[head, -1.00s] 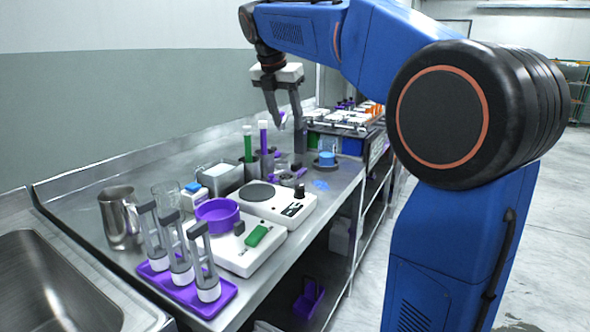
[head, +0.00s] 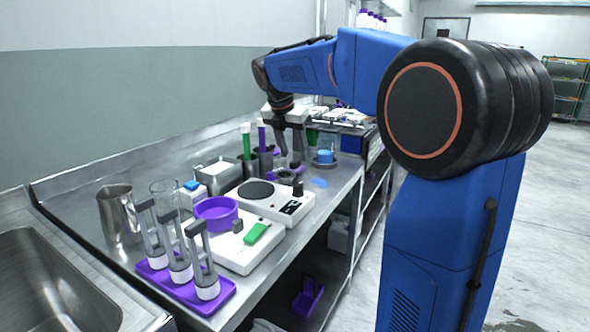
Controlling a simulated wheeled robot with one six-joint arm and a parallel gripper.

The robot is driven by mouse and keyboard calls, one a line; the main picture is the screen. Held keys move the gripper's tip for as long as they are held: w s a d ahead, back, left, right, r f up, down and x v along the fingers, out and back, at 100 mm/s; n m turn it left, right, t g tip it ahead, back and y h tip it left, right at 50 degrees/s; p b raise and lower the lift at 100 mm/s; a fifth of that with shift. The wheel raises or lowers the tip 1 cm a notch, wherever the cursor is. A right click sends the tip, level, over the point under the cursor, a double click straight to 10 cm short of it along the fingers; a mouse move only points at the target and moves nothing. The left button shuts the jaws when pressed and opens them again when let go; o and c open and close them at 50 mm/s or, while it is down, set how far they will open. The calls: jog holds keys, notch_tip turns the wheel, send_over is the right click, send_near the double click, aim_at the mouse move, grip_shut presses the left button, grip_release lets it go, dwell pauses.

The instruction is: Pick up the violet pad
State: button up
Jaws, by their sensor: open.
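My gripper (head: 292,157) is over the back part of the steel counter, pointing down, with its two fingers apart. I see no object held between them. A small violet piece (head: 298,188) shows just below the fingers, behind the white hotplate; it may be the violet pad, but it is too small to be sure. Another small violet patch (head: 274,151) shows beside the left finger and is partly hidden. I cannot tell whether the fingers touch either one.
Violet-capped and green tubes (head: 246,141) stand left of my gripper. A blue-topped beaker (head: 325,157) stands to its right. In front are a hotplate (head: 275,204), a violet ring dish (head: 216,214), a white scale with a green block (head: 256,233) and a violet tray (head: 222,294).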

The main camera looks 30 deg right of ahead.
aim_at(295, 161)
jog(key=x, duration=0.5)
jog(key=shift+a+f, duration=0.1)
jog(key=shift+a, duration=0.15)
jog(key=c, duration=0.8)
notch_tip(295, 161, up, 9)
jog(key=shift+r, duration=0.55)
